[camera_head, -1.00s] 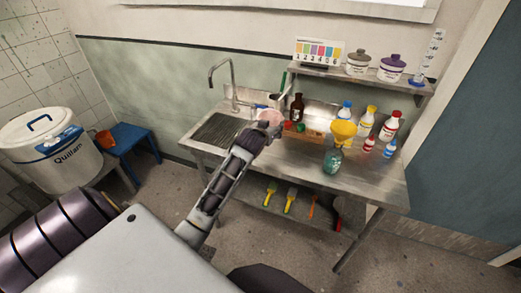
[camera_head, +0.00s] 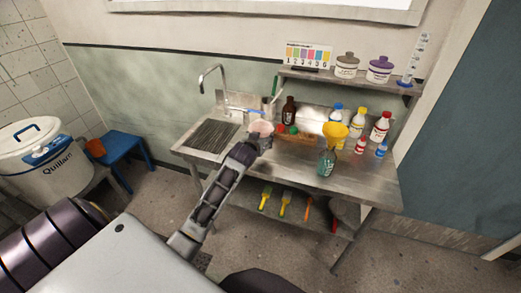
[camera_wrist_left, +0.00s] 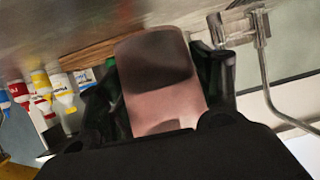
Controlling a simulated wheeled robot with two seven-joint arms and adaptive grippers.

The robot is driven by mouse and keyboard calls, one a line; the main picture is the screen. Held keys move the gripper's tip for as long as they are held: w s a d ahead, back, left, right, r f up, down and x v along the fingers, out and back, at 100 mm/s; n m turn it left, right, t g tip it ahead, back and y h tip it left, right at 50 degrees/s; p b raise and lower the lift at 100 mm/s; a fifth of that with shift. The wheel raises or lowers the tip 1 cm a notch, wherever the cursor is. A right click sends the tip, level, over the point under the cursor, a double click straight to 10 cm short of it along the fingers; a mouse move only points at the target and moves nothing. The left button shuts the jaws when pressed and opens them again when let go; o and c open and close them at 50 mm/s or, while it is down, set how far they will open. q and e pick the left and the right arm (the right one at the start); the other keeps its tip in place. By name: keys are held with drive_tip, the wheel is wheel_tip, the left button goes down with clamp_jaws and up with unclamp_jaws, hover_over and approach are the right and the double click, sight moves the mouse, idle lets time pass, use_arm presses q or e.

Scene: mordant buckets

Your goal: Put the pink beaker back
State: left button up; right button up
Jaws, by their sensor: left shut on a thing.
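The pink beaker (camera_head: 262,127) is at the end of my left arm, over the steel table near the sink. In the left wrist view the pink beaker (camera_wrist_left: 160,85) fills the space between the dark fingers. My left gripper (camera_head: 256,137) is shut on it. The beaker and the arm hide part of the table behind them, and I cannot tell whether the beaker touches anything there. My right gripper is not in view.
The steel table (camera_head: 355,182) has a sink (camera_head: 212,137) and a faucet (camera_head: 213,76) on its left. A brown bottle (camera_head: 289,111), a wooden rack (camera_head: 298,135), a yellow funnel on a green flask (camera_head: 327,163) and several bottles stand to the right. A shelf (camera_head: 330,77) hangs above.

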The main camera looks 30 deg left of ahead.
use_arm(q)
drive_tip(key=shift+f, duration=0.95)
drive_tip(key=shift+f, duration=1.85)
drive_tip(key=shift+f, duration=0.15)
drive_tip(key=o, duration=1.2)
drive_tip(key=shift+r, duration=0.2)
drive_tip(key=shift+v, duration=6)
drive_tip(key=shift+f, duration=0.1)
